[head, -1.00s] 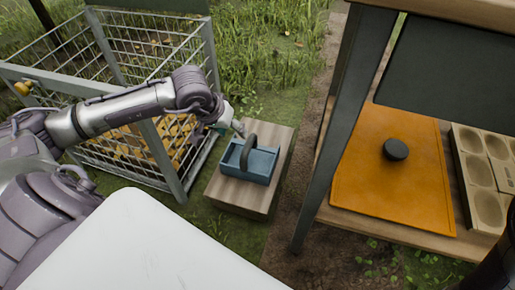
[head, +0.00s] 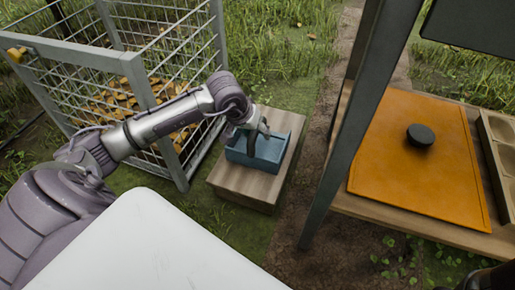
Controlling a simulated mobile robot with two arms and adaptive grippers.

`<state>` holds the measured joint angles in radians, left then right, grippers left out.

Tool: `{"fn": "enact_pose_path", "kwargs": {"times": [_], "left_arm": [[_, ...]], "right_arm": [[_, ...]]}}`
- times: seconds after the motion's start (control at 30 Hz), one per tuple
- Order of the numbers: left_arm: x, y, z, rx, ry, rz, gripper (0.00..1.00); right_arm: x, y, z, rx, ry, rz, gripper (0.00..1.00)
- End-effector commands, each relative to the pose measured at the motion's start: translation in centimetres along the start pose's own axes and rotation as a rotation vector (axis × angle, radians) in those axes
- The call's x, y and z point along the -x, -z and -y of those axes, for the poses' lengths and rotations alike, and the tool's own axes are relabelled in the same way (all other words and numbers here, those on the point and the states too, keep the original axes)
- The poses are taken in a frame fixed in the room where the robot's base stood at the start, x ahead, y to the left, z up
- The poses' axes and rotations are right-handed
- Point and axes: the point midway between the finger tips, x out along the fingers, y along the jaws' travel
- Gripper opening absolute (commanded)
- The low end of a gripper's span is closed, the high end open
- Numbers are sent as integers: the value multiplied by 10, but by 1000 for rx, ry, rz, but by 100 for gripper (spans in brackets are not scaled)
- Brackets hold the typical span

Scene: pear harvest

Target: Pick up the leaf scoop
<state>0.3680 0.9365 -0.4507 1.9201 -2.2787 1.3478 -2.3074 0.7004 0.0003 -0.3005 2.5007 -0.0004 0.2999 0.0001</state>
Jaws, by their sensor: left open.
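The leaf scoop appears to be the blue open tray (head: 262,157) with a dark arched handle. It sits upright on a low wooden block (head: 243,183) in the middle of the head view. My left gripper (head: 262,131) is at the handle, above the tray, and hides much of the handle. Its jaws are open; whether they touch the handle cannot be told.
A wire cage (head: 142,68) holding yellow-brown leaves stands left of the block. At right, a table with a dark leg (head: 352,140) bears an orange mat (head: 408,165), a black knob (head: 420,135) and a moulded tray (head: 497,150). Grass and bare soil lie between.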

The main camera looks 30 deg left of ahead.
Motion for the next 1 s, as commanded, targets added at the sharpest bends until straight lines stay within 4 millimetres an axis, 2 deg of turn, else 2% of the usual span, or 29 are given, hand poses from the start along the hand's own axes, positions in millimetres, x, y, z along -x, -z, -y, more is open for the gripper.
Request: {"fn": "enact_pose_path", "kwargs": {"times": [0.2,0.27,0.53,1.0], "left_arm": [[0,1,0,0,0,-1,55],[0,1,0,0,0,-1,46],[0,1,0,0,0,-1,1],[1,1,0,0,0,-2,0]], "right_arm": [[0,0,0,0,0,0,29],[0,0,0,0,0,0,29],[0,0,0,0,0,0,29],[-1,0,0,0,0,0,29]]}}
